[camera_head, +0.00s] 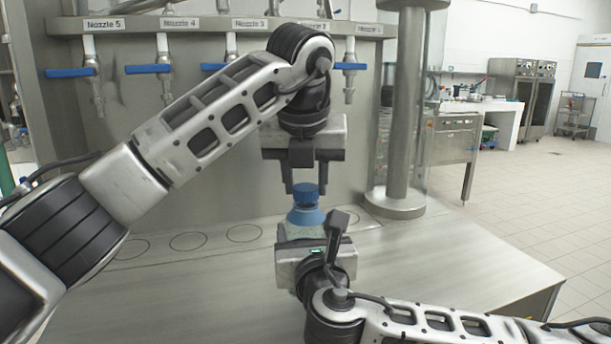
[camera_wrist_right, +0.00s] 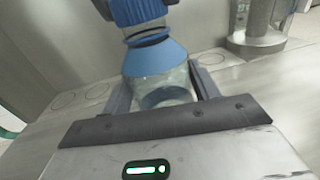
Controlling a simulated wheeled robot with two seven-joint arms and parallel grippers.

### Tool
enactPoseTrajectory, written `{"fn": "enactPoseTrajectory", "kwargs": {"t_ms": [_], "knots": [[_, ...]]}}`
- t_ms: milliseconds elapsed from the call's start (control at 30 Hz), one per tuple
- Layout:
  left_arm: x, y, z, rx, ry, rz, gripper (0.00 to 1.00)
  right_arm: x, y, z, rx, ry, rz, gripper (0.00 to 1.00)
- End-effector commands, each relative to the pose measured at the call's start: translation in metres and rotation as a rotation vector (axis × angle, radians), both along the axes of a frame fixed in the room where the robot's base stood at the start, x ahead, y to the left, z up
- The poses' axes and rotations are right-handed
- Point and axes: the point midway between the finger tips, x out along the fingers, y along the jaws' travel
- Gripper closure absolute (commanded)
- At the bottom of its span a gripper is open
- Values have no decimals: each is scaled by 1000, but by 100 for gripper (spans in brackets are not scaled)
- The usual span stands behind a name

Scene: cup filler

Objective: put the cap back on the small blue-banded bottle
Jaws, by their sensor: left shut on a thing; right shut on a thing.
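The small bottle (camera_wrist_right: 165,78) is clear with a blue band around its shoulder and stands roughly upright. My right gripper (camera_wrist_right: 160,92) is shut on its body, one finger on each side. In the head view the right gripper (camera_head: 302,236) hides most of the bottle; its blue shoulder (camera_head: 306,216) shows above. The blue ribbed cap (camera_head: 306,194) is at the bottle's mouth, between the fingertips of my left gripper (camera_head: 305,188), which points down and is shut on it. In the right wrist view the cap (camera_wrist_right: 140,12) is directly above the neck; I cannot tell whether it is seated.
The steel counter (camera_head: 190,290) has ring marks (camera_head: 188,241) along its back. Several nozzles with blue levers (camera_head: 148,69) hang from the rear panel. A steel column (camera_head: 404,110) stands at the right. The counter's front left and right are clear.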

Motion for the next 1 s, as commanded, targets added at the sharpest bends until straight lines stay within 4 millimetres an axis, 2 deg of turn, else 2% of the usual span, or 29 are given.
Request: {"fn": "enactPoseTrajectory", "kwargs": {"t_ms": [200, 233, 367, 467, 700, 1000], "knots": [[0, 0, -5, 0, 1, 0, 85, 0, 0, 0, -1, 1, -1, 80], [0, 0, -5, 0, 1, 0, 85, 0, 0, 0, -1, 1, -1, 100], [1, 2, -5, 1, 3, -66, 85, 0, 0, 0, -1, 1, -1, 100], [2, 5, -5, 1, 3, -250, 85, 0, 0, 0, -1, 1, -1, 100], [4, 6, -5, -2, 7, -832, 85, 0, 0, -1, -1, 1, 0, 100], [8, 5, -5, -2, 10, -1455, 85, 0, 0, -1, -1, 1, 0, 100]]}}
